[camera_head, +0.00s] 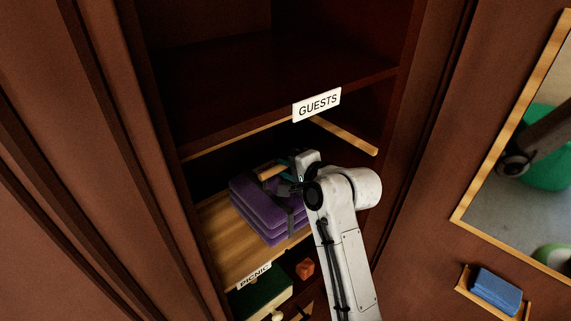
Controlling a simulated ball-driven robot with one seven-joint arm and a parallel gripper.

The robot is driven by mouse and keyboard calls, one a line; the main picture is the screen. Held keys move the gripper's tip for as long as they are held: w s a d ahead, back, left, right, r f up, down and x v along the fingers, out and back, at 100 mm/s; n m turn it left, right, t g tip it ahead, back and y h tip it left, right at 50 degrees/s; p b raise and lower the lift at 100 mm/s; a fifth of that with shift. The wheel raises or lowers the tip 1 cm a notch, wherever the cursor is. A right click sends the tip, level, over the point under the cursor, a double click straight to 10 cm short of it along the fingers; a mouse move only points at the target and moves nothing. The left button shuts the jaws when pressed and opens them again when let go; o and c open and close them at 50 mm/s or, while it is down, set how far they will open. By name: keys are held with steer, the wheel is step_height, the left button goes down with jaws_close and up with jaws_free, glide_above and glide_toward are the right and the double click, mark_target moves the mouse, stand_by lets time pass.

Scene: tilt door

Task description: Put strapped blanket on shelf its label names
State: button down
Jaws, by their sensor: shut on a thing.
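The strapped blanket (262,208) is a purple folded stack with a dark strap and a wooden handle (271,171) on top. It is inside the cabinet, over the light wooden shelf (228,243). I cannot tell whether it rests on that shelf or hangs just above it. My gripper (288,187) is shut at the strap and handle side of the blanket; the exact grip is partly hidden by my wrist. The wooden shelf's front edge carries a PICNIC sign (255,277). The dark shelf above carries a GUESTS sign (317,104). No label on the blanket is readable.
A light wooden rail (343,136) juts out under the upper shelf, close to my wrist. Below are a green box (262,296) and a small orange-red object (305,268). At right are a wood-framed mirror (500,160) and a ledge with a blue folded cloth (497,288).

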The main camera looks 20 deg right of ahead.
steer(key=c, duration=0.9)
jaws_free()
steer(key=v, duration=1.2)
steer(key=shift+b, duration=0.4)
steer(key=s+d+f+n+g+h, duration=0.1)
steer(key=s+f+n+g, duration=0.2)
steer(key=s+f, duration=0.5)
steer(key=s+d+f+n+g+h, duration=0.1)
steer(key=s+f+n+g+h, duration=0.2)
steer(key=s+f, duration=0.5)
steer(key=s+f+n+g, duration=0.2)
steer(key=s+f, duration=0.2)
steer(key=s, duration=0.1)
steer(key=s+d+f+n+g, duration=0.1)
steer(key=s+f+n+g, duration=0.1)
steer(key=s, duration=0.4)
steer(key=s+f+n+g, duration=0.2)
steer(key=s+f+n, duration=0.2)
steer(key=s+f, duration=0.1)
steer(key=shift+s+d+f+h, duration=0.3)
steer(key=shift+s+f, duration=0.1)
steer(key=shift+s, duration=0.15)
